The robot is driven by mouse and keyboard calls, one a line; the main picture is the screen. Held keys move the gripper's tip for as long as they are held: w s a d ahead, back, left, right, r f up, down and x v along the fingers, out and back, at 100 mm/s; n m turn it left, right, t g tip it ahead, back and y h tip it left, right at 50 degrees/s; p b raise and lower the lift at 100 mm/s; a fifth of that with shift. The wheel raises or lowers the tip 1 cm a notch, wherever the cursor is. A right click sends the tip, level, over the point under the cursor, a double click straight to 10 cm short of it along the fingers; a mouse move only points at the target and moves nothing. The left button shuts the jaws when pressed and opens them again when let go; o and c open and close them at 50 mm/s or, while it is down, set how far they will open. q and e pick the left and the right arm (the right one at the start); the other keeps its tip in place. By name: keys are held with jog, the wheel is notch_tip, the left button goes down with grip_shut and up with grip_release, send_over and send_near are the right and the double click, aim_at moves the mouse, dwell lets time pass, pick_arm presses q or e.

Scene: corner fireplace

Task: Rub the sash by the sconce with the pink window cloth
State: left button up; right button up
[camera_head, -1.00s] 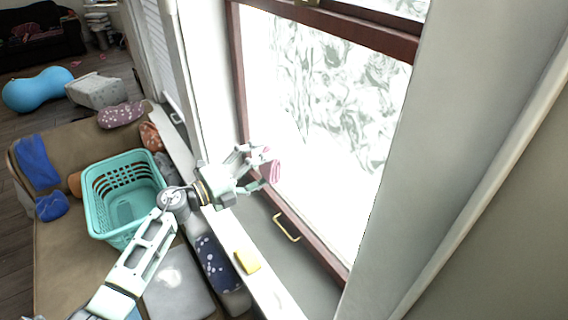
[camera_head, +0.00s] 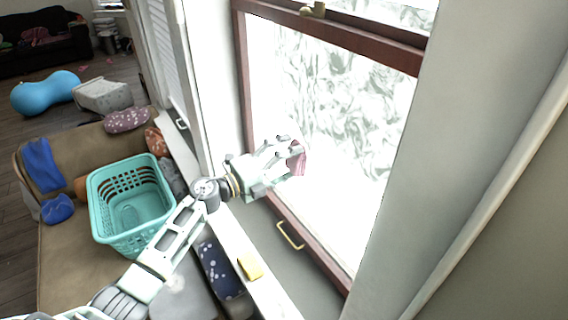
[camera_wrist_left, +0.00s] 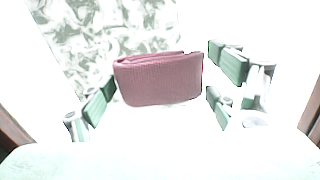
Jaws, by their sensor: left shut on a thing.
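The pink window cloth (camera_head: 297,160) is a folded pad held at the tips of my left gripper (camera_head: 286,156), in front of the bright window pane. In the left wrist view the cloth (camera_wrist_left: 158,79) sits between the fingers of my left gripper (camera_wrist_left: 160,88). I cannot tell whether the cloth touches the glass. The window sash (camera_head: 241,75) has a dark red-brown frame with a brass handle (camera_head: 290,235) on its bottom rail and a latch at its top rail. No sconce is in view. My right gripper is not in view.
A teal laundry basket (camera_head: 130,235) stands on a brown bench (camera_head: 65,265) left of my arm. A yellow sponge-like block (camera_head: 250,267) lies on the white sill. Cushions and blue cloths lie on the bench. A pale wall closes off the right side.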

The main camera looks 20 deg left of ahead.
aim_at(294, 166)
pick_arm(q)
jog(key=shift+x, duration=1)
dwell(0.6)
jog(key=shift+s+d+r+p, duration=0.15)
jog(key=shift+s+d+p, duration=0.4)
jog(key=shift+d, duration=0.1)
jog(key=shift+s+d+p, duration=0.6)
jog(key=shift+s+d, duration=0.15)
jog(key=shift+d, duration=0.25)
jog(key=shift+w+a+b, duration=0.55)
jog(key=shift+a+b, duration=0.05)
jog(key=shift+a, duration=0.1)
jog(key=shift+w+a+b, duration=0.55)
jog(key=shift+w+a, duration=0.1)
jog(key=shift+a, duration=0.15)
jog(key=shift+w+a, duration=0.15)
